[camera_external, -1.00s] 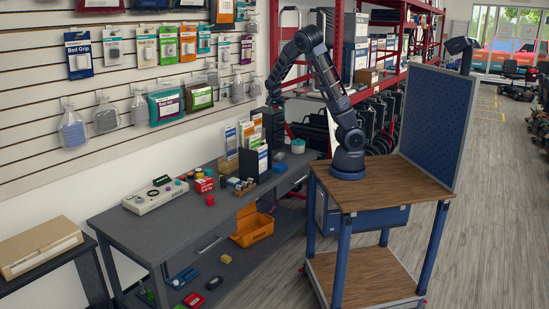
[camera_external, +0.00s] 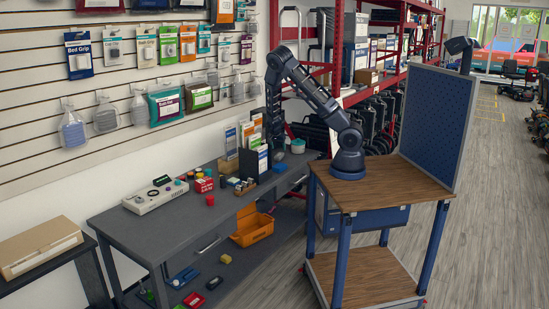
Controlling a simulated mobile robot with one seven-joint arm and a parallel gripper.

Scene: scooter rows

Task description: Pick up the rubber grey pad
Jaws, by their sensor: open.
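I cannot single out the rubber grey pad for sure. Several grey pad-like pieces in clear packs (camera_external: 72,131) hang on the slatted wall at the left. Any pad on the bench near my gripper is too small or hidden to tell. My gripper (camera_external: 279,154) points down over the far end of the dark bench (camera_external: 150,222), behind and right of the brochure holder. It is open, small and dark in this view, and I see nothing held in it.
The black brochure holder (camera_external: 253,163), a teal-lidded tub (camera_external: 297,146) and small boxes crowd the bench's far end. A grey control box (camera_external: 156,194) stands nearer. An orange bin (camera_external: 252,227) sits below. Red shelving (camera_external: 374,75) rises behind my arm. The bench's front middle is clear.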

